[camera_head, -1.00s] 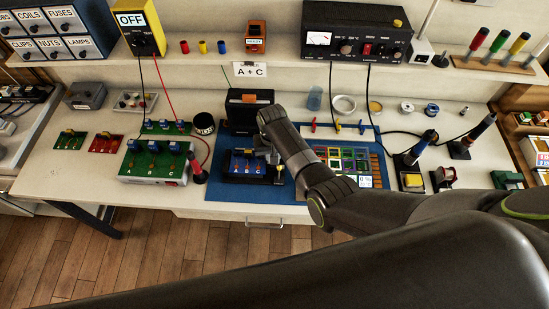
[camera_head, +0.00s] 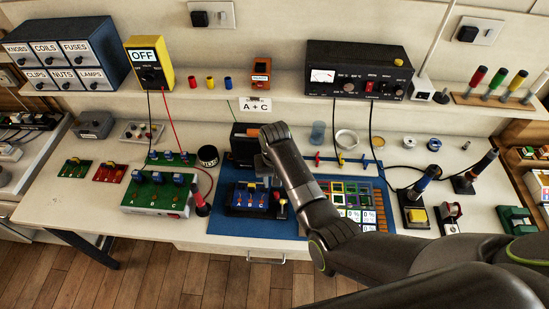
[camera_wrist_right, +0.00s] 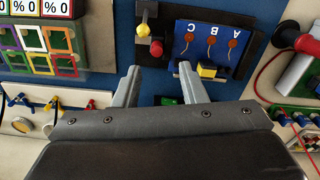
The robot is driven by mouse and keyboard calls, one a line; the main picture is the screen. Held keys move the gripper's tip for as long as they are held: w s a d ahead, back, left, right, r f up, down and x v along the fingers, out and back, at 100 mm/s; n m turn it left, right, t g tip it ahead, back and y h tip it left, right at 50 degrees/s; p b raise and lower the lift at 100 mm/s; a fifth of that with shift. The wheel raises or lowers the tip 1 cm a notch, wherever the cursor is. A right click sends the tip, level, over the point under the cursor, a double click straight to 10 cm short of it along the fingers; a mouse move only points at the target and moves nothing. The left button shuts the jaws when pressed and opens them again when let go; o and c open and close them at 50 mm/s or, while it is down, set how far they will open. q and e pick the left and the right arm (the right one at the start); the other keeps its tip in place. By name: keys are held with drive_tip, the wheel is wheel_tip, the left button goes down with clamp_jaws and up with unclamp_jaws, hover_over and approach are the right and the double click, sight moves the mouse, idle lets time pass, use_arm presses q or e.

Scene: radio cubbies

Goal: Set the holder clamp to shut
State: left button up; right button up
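The holder (camera_head: 233,209) is a black frame on the blue mat with a blue circuit board (camera_head: 252,190) in it. The board, lettered A, B, C, also shows in the right wrist view (camera_wrist_right: 218,38). A small lever with a yellow knob (camera_head: 282,202) stands at the holder's right side. In the right wrist view the yellow knob (camera_wrist_right: 142,30) and a red knob (camera_wrist_right: 156,48) are beside the board. I cannot tell whether the clamp is open or shut. My right gripper (camera_wrist_right: 160,84) is open and empty, apart from both knobs. My left gripper is not in view.
A black box with an orange top (camera_head: 246,130) stands behind the holder. A tray of coloured frames (camera_head: 350,195) lies to the right. The blue mat's front strip (camera_head: 250,230) is clear.

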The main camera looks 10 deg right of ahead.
wheel_tip(320, 180, up, 11)
drive_tip(key=shift+f, duration=0.15)
idle(0.5)
